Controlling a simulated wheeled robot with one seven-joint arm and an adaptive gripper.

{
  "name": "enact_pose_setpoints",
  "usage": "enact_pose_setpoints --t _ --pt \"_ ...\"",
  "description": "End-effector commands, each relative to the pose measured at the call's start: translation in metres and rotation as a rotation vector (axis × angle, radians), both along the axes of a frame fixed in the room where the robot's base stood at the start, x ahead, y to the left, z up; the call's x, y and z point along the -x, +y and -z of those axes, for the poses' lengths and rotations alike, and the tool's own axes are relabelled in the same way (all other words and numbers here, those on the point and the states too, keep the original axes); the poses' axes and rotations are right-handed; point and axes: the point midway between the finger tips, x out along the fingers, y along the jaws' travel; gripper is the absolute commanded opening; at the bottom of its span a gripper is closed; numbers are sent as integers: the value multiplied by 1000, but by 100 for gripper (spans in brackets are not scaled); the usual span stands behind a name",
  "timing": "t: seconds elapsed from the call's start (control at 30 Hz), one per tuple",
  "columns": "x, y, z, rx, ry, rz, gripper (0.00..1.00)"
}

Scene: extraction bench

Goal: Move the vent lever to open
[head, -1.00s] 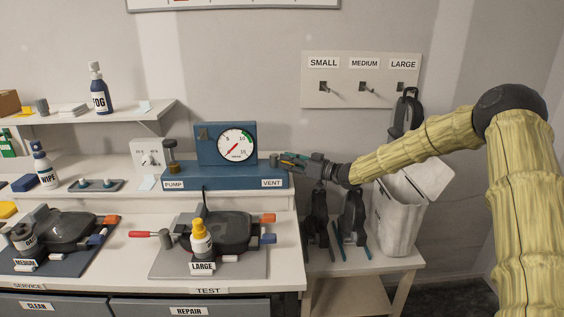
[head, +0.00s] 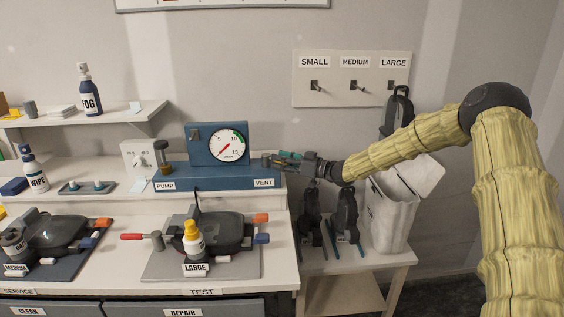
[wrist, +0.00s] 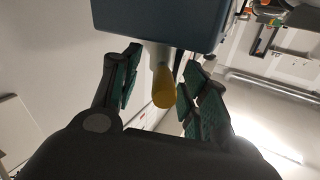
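The blue test unit (head: 215,178) stands on the bench, with a PUMP label (head: 165,186) on its left and a VENT label (head: 264,183) on its right. My gripper (head: 282,159) is at the unit's right end, just above the VENT label. In the wrist view, the vent lever (wrist: 163,88) has a yellow tip and a pale stem coming from the blue unit (wrist: 160,22). The green-padded fingers of my gripper (wrist: 162,66) are open, one on each side of the lever, with gaps visible. In the head view my gripper hides most of the lever.
A gauge (head: 227,146) rises from the unit's back. A white bin (head: 392,212) and dark clamp-like tools (head: 346,215) are below and right of my gripper. A wall panel (head: 350,97) with hooks is above.

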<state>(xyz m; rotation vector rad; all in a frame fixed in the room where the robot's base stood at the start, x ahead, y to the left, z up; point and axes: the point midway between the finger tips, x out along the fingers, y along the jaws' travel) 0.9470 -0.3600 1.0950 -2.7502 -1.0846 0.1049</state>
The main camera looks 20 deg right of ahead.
Motion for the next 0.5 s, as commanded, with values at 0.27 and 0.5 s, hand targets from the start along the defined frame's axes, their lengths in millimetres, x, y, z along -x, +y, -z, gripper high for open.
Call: enact_pose_setpoints --t 0.27,0.5 --pt "6 -5 0 0 0 -1 44" --pt "33 -31 -1 -1 -1 0 44"
